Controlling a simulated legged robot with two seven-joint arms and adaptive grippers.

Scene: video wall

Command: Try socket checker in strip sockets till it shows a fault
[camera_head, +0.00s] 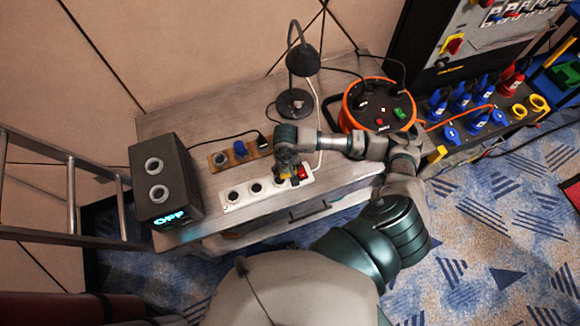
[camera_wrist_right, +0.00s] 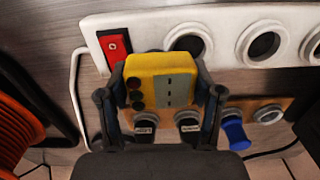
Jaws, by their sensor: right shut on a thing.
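My right gripper (camera_head: 287,166) is shut on the yellow socket checker (camera_wrist_right: 150,68), over the switch end of the white socket strip (camera_head: 243,200). The checker also shows as a small yellow patch in the head view (camera_head: 287,174). In the right wrist view it sits between the two fingers of the gripper (camera_wrist_right: 160,100). Its face has a grey label and round lamps, which look dark. The strip (camera_wrist_right: 225,15) has a red switch (camera_wrist_right: 115,46) and several round sockets, one (camera_wrist_right: 188,42) partly behind the checker. I cannot tell whether the checker is plugged in. My left gripper is out of view.
A brown socket board (camera_head: 219,160) with a blue plug (camera_head: 240,148) lies behind the strip. A dark box (camera_head: 165,180) with a lit display stands left, a black lamp (camera_head: 303,60) behind, an orange cable reel (camera_head: 380,105) right. A ladder (camera_head: 72,200) stands at the left.

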